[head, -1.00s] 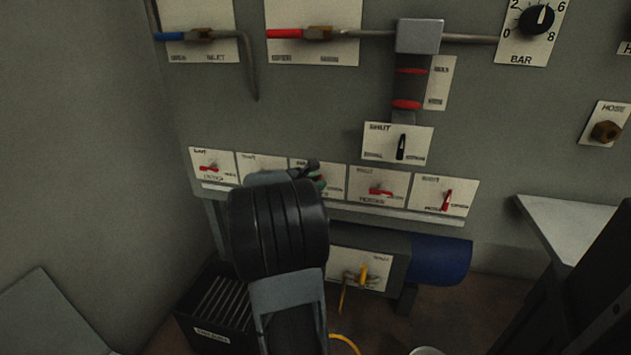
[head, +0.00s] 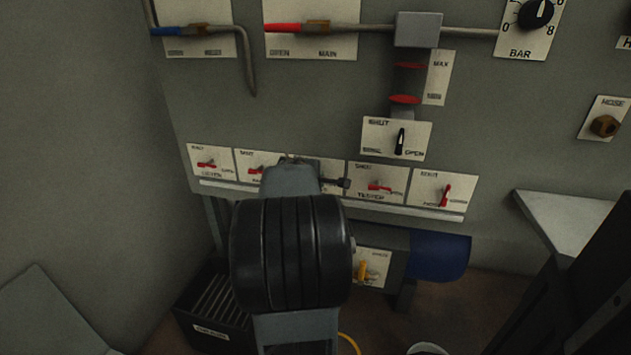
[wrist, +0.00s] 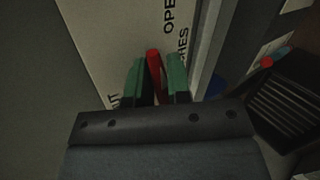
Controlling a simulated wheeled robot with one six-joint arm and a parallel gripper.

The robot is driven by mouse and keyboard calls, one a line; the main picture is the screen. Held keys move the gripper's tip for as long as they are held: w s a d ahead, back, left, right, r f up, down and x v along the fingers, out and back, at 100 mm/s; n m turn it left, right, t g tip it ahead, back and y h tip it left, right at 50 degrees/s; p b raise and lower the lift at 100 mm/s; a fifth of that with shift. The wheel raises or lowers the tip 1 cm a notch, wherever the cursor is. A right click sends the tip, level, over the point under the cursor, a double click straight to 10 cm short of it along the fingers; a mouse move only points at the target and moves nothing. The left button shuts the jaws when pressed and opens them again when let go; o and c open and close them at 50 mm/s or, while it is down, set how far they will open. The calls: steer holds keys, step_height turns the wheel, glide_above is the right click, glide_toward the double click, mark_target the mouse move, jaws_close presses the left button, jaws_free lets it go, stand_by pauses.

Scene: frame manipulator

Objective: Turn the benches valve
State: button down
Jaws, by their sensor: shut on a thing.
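The benches valve has a red lever (wrist: 153,62), which shows in the wrist view on a pale plate (wrist: 122,40). The plate's lettering reads "OPE" and "CHES", with "UT" at lower left; the rest is cut off or covered. My gripper (wrist: 158,76) has its green-padded fingers closed around the lever, one on each side. The lever's visible end points toward the top of the wrist picture, the side with "OPE". In the head view my arm covers most of this plate (head: 333,168) and the lever; the fingertips are hidden there.
Plates with red levers flank it: one on the left (head: 257,170) and one marked "TEEPOP"-like on the right (head: 378,186). A rail (head: 400,208) runs below.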

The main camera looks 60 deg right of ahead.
steer(key=shift+s+m+t, duration=0.1)
steer(key=shift+m+t, duration=0.5)
steer(key=shift+f+y, duration=0.1)
steer(key=shift+y, duration=0.2)
steer(key=c, duration=1.4)
jaws_free()
steer(key=shift+d, duration=0.1)
steer(key=shift+o, duration=0.2)
steer(key=shift+a+r+p, duration=0.3)
steer(key=shift+a+p, duration=0.05)
steer(key=p+v, duration=0.4)
steer(key=v, duration=0.9)
steer(key=shift+s+f, duration=0.15)
steer(key=shift+s, duration=0.15)
